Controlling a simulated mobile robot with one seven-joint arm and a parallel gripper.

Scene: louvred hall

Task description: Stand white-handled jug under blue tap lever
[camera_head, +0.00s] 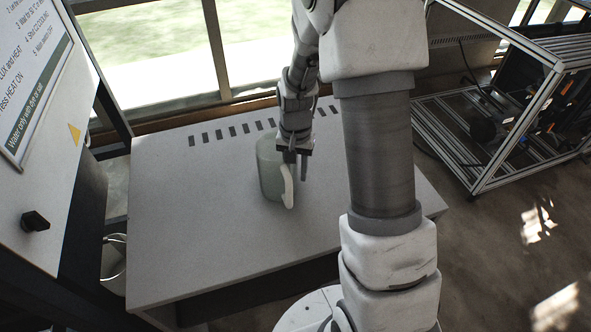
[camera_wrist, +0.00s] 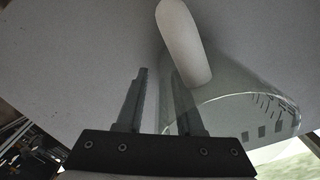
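The jug (camera_head: 269,170) has a clear, pale greenish body and a white handle (camera_head: 288,187). It stands upright on the light grey table, with its handle toward the front right. My gripper (camera_head: 297,172) is low at the jug's right side, close to the handle. In the wrist view the two fingers of my gripper (camera_wrist: 160,90) are apart with nothing clearly held. The white handle (camera_wrist: 185,42) lies just beyond them, and the right finger overlaps the jug's clear wall (camera_wrist: 235,95). I cannot tell whether that finger touches it. No blue tap lever is in view.
The grey table (camera_head: 180,240) is mostly bare, with a row of dark slots at the back. A panel with printed text (camera_head: 30,110) and a dark knob (camera_head: 35,221) stands at the left. A metal-framed rig (camera_head: 500,125) is at the right. A pail (camera_head: 113,265) sits lower left.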

